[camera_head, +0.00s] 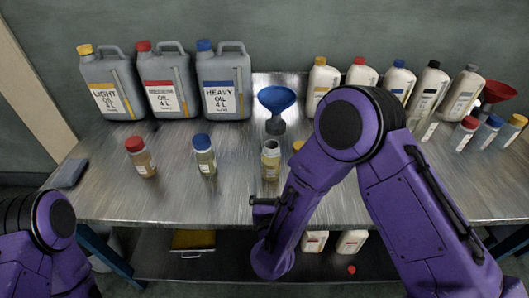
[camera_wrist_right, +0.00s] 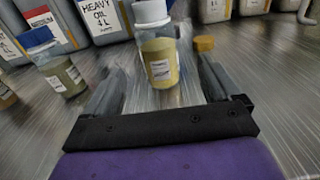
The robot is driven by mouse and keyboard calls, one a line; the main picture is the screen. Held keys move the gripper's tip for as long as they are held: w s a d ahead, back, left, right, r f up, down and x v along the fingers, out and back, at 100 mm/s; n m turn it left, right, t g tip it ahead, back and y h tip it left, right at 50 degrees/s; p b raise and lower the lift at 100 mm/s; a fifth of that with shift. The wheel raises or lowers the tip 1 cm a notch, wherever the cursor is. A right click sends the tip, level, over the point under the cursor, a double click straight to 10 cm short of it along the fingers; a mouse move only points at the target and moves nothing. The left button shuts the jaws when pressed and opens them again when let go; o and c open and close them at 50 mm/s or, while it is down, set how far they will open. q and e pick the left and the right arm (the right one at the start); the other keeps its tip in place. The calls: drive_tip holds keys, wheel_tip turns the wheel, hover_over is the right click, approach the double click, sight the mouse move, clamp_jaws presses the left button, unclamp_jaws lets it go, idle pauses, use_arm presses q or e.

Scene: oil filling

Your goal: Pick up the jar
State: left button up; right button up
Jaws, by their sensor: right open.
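An uncapped jar (camera_head: 270,161) with yellowish contents and a white label stands upright near the middle of the metal table. In the right wrist view the jar (camera_wrist_right: 158,62) stands ahead, between the lines of my two fingers. My right gripper (camera_wrist_right: 161,88) is open and empty, with a finger to each side. I cannot tell how far the fingertips reach along the jar. In the head view my right forearm hides most of this gripper. My left arm shows at the lower left, but its gripper is out of view.
A yellow cap (camera_wrist_right: 204,44) lies right of the jar. A blue-capped jar (camera_head: 204,155) and a red-capped jar (camera_head: 141,157) stand to its left. A blue funnel (camera_head: 276,100) stands behind. Large grey oil canisters (camera_head: 168,88) line the back left; white bottles (camera_head: 400,80) line the back right.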

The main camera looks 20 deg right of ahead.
sight(271, 155)
drive_tip(key=p+x, duration=0.1)
drive_tip(key=x, duration=0.2)
drive_tip(key=p+x, duration=0.1)
drive_tip(key=x, duration=0.2)
drive_tip(key=r+p+x, duration=0.1)
drive_tip(key=x, duration=0.3)
drive_tip(key=shift+w+a, duration=0.1)
drive_tip(key=shift+a, duration=0.1)
drive_tip(key=shift+w+d+f+p, duration=0.1)
drive_tip(key=shift+w+d+p, duration=0.1)
drive_tip(key=shift+w+p, duration=0.15)
drive_tip(key=c, duration=1.2)
